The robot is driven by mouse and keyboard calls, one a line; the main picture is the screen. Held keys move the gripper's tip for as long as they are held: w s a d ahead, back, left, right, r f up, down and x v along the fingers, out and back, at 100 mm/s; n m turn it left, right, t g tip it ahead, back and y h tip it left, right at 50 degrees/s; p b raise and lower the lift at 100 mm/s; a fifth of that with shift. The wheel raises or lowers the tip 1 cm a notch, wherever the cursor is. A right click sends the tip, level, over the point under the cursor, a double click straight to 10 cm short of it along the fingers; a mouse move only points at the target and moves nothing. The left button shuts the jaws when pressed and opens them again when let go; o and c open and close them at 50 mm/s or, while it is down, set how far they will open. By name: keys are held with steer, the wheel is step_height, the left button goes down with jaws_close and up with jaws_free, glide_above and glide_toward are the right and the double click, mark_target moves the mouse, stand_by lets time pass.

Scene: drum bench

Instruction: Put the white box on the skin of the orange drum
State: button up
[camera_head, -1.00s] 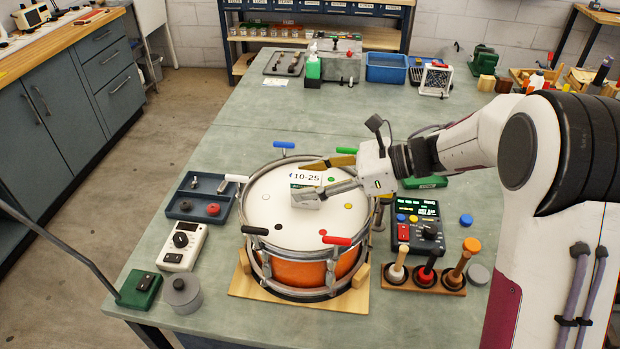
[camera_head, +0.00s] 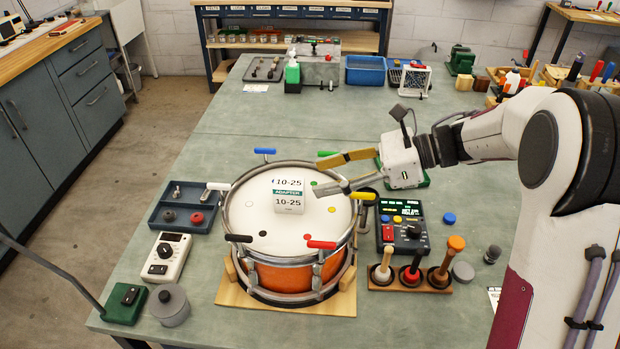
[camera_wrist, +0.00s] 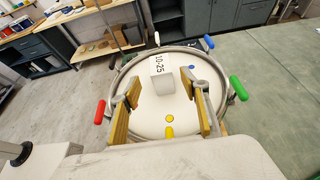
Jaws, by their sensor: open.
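The white box (camera_head: 289,194), marked "10-25" and "ADAPTER", stands on the white skin (camera_head: 262,215) of the orange drum (camera_head: 290,276). My gripper (camera_head: 329,173) is open and apart from the box, to its right in the head view, over the right part of the drum. In the wrist view the box (camera_wrist: 162,77) lies ahead of the fingers, near the middle of the skin (camera_wrist: 150,115). The open fingers of my gripper (camera_wrist: 165,98) have a gap between them with nothing held.
Coloured handles, such as the red one (camera_head: 321,245) and the blue one (camera_head: 265,151), stick out around the drum's rim. A control box (camera_head: 401,226) and a rack of tools (camera_head: 411,281) stand to its right. A tray (camera_head: 183,207) and a white meter (camera_head: 166,257) stand left.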

steer(key=shift+v, duration=2.05)
